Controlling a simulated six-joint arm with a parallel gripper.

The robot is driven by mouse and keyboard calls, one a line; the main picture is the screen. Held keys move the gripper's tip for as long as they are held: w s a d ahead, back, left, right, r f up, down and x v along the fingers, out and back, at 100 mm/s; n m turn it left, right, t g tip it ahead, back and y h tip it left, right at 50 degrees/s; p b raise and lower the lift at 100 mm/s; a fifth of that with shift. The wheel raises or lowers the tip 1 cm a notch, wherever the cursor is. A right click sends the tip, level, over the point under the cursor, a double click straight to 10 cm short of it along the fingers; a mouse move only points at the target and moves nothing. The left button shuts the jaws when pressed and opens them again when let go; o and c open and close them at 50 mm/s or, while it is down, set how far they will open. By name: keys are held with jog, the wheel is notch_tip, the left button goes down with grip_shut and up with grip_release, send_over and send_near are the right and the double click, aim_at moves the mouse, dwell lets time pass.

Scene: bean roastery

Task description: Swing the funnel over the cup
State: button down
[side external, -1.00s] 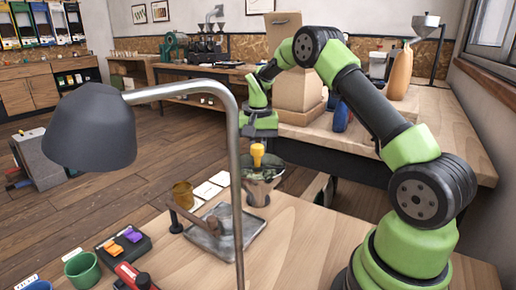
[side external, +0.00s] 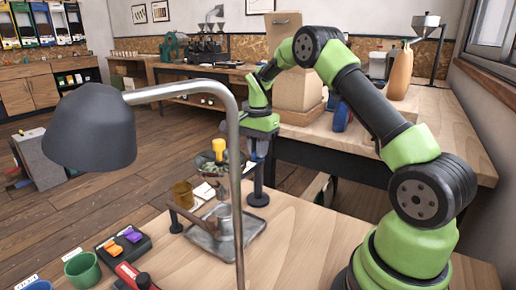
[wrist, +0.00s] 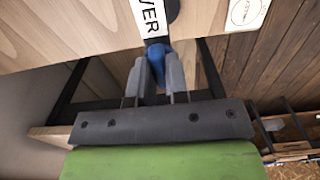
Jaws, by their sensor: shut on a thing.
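My gripper (side external: 262,150) is at the top of the post. In the wrist view its fingers are shut on a blue handle (wrist: 157,53).
An amber cup (side external: 183,193) stands behind the tray, beside white cards (side external: 204,191). A grey lamp (side external: 92,128) and its pole block part of the side view. A green cup (side external: 82,268) and a dark box (side external: 124,244) are at front left.

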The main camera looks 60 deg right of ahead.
jog(key=shift+r, duration=0.1)
jog(key=c, duration=1.1)
grip_release()
notch_tip(320, 180, up, 10)
jog(key=shift+f, duration=0.1)
jog(key=s+a+r+n+t, duration=0.3)
jog(key=s+a+r+n, duration=0.5)
jog(key=a, duration=0.4)
jog(key=s+a+n+t, duration=0.1)
jog(key=s+a+n, duration=0.1)
jog(key=s, duration=0.2)
jog(key=s+a+n+t+y, duration=0.1)
jog(key=s+a+n, duration=0.1)
jog(key=s, duration=0.3)
jog(key=s+a+f+n+t+y, duration=0.1)
jog(key=s+a+n+t, duration=0.1)
jog(key=s+a, duration=0.2)
jog(key=shift+s+a, duration=0.15)
jog(key=shift+s, duration=0.2)
